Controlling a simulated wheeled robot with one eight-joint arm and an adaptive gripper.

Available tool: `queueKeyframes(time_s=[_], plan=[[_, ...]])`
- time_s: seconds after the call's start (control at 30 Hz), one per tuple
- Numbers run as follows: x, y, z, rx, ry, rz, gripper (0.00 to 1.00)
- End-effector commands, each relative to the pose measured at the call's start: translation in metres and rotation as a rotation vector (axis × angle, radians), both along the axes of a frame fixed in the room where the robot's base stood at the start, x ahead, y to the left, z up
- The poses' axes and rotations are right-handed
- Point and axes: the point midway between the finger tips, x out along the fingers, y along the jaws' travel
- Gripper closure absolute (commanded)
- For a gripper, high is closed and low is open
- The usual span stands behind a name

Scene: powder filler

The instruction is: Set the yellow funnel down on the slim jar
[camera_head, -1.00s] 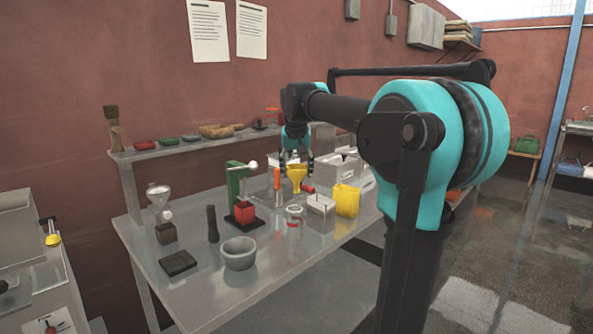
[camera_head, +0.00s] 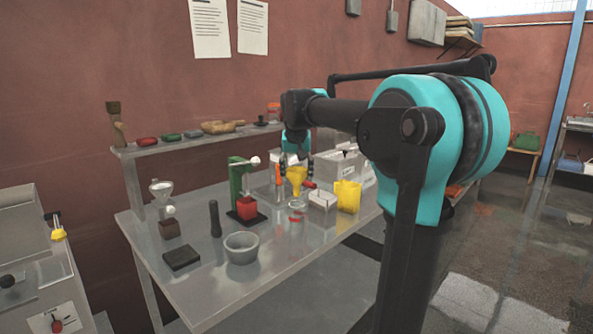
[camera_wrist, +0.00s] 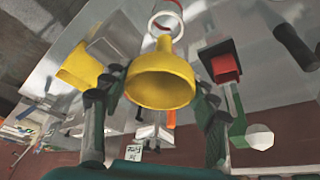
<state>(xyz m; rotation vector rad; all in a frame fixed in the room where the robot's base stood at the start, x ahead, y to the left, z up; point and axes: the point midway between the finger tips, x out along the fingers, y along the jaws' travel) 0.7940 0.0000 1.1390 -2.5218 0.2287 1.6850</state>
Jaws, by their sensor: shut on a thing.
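The yellow funnel (camera_head: 296,176) is upright, spout down, between the fingers of my gripper (camera_head: 297,165). The gripper is shut on it. In the wrist view the funnel (camera_wrist: 160,82) fills the middle between both dark fingers (camera_wrist: 155,92). The slim jar (camera_head: 297,206), clear with a pale rim, stands on the table under the funnel. In the wrist view its ring-like rim (camera_wrist: 153,24) shows just past the spout tip. The spout looks close to the jar mouth; I cannot tell whether it touches or enters it.
A yellow container (camera_head: 347,197) and a white box (camera_head: 322,200) stand right of the jar. The table's front right is clear.

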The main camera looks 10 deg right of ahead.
Motion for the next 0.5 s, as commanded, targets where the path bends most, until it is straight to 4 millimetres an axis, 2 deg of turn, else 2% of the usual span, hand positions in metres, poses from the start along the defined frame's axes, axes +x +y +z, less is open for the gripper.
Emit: queueKeyframes(time_s=[0.5], plan=[[0.0,0.0,-0.028,0.0,0.0,0.0,0.7]])
